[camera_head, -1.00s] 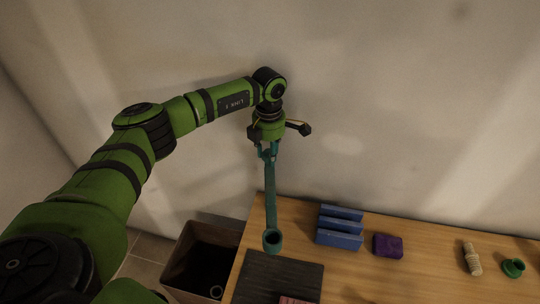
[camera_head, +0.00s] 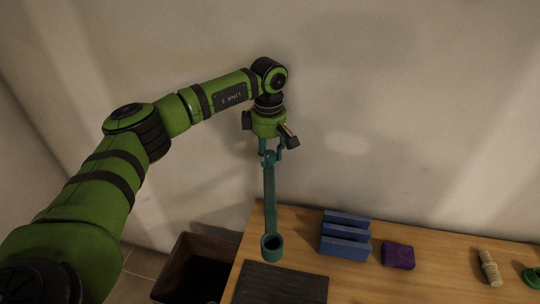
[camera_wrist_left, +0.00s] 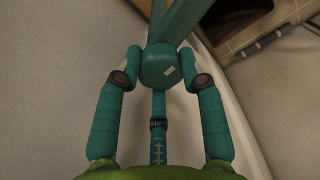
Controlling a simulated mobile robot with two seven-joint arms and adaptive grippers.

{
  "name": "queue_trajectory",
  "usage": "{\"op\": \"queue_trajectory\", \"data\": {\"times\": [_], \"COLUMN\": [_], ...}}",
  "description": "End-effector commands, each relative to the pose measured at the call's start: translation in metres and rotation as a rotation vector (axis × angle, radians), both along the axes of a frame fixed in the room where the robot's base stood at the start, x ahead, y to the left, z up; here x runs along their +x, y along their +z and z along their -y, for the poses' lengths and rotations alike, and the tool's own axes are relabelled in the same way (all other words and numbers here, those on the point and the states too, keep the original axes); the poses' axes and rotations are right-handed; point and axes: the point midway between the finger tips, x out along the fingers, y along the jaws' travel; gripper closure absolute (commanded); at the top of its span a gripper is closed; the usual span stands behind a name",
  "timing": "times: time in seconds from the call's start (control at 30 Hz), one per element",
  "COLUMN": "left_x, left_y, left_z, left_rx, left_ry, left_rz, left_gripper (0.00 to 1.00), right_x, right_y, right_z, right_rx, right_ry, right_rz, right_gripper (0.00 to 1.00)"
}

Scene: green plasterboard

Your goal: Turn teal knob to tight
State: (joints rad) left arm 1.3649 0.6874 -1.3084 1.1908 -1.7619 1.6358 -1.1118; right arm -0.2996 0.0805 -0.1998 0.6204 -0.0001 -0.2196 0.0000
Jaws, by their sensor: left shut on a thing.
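The teal knob (camera_wrist_left: 160,67) sits between the teal fingers of my left gripper (camera_wrist_left: 160,82) in the left wrist view. It has a rounded head with a small pale label. In the head view, my left gripper (camera_head: 271,155) points down and is shut on the knob at the top of a teal bar (camera_head: 270,195). The bar hangs down to an open ring (camera_head: 272,246) at its lower end. The fingers hide much of the knob in the head view. I see no tight mark. My right gripper is out of view.
A wooden table (camera_head: 420,255) lies below right, with a blue slotted block (camera_head: 345,234), a purple block (camera_head: 398,255), a beige ridged piece (camera_head: 489,268) and a green part (camera_head: 532,278). A dark mat (camera_head: 281,284) is at its left. A brown bin (camera_head: 192,268) stands beside it.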

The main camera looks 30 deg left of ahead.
Motion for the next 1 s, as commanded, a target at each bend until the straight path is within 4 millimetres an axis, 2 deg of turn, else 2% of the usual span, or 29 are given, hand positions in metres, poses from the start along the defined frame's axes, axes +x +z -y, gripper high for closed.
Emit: {"op": "queue_trajectory", "data": {"times": [0.03, 0.67, 0.7, 0.73, 1.0], "left_x": [0.0017, 0.0033, 0.0033, 0.0033, 0.0023], "left_y": [0.0036, 0.0075, 0.0076, 0.0076, 0.0046], "left_z": [-0.0078, -0.0075, -0.0075, -0.0074, -0.0039], "left_rx": [0.012, 0.008, 0.008, 0.007, 0.004], "left_ry": [-0.002, -0.048, -0.047, -0.047, -0.054], "left_rz": [0.006, 0.012, 0.012, 0.012, 0.008], "left_gripper": [0.94, 0.93, 0.49, 0.37, 0.37], "right_x": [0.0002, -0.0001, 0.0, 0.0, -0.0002], "right_y": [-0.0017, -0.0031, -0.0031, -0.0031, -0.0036], "right_z": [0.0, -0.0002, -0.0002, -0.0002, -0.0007], "right_rx": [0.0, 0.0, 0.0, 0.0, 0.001], "right_ry": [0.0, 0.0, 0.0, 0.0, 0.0], "right_rz": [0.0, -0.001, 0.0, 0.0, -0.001], "right_gripper": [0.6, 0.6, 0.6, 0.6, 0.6]}}
